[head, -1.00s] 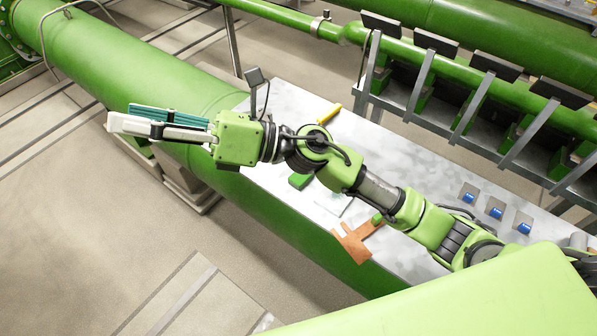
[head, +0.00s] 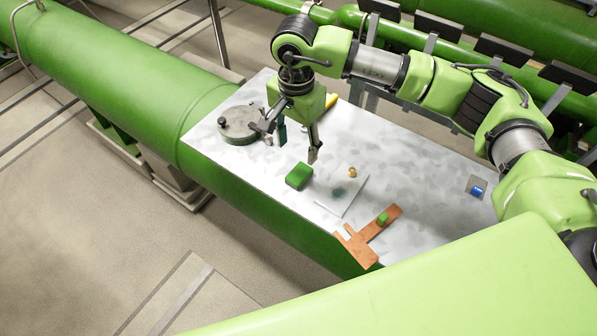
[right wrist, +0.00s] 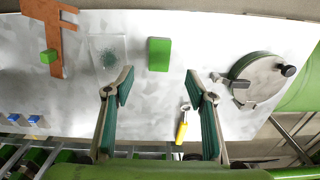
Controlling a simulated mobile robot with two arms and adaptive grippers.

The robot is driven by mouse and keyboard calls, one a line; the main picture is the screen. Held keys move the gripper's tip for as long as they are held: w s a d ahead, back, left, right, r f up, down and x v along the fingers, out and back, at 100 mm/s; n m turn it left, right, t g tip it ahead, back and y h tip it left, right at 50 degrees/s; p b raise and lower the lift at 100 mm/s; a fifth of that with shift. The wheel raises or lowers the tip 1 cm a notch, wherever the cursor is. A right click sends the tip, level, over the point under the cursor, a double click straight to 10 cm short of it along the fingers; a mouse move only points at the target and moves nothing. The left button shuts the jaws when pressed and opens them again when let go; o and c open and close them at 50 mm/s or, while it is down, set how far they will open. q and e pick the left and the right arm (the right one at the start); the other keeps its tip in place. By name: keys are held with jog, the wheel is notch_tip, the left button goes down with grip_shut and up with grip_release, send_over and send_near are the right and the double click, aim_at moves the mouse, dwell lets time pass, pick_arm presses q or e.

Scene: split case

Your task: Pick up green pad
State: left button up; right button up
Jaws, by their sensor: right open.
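The green pad (head: 299,176) is a rounded rectangular block lying flat on the grey metal table top (head: 420,170). In the right wrist view the pad (right wrist: 159,54) shows ahead of and between the fingers. My right gripper (head: 289,142) is open, points down and is above the table, just behind the pad in the head view. Its fingers are spread wide in the right wrist view (right wrist: 160,88), with nothing between them. The pad looks apart from both fingers. My left gripper is not in view.
Beside the pad lies a pale square plate (head: 334,204) with a dark green patch and a brass knob. An orange T-shaped piece (head: 357,245) carries a small green block (head: 382,219). A round metal disc (head: 238,125) and a yellow-handled tool (right wrist: 181,132) are nearby.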

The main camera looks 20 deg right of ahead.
jog(key=p, duration=0.2)
send_over(298, 174)
notch_tip(298, 174, down, 6)
jog(key=shift+a+r, duration=0.15)
jog(key=shift+f, duration=0.3)
notch_tip(298, 174, down, 4)
jog(key=shift+r+p, duration=0.25)
jog(key=shift+p, duration=0.9)
jog(key=shift+f, duration=0.6)
jog(key=c, duration=1)
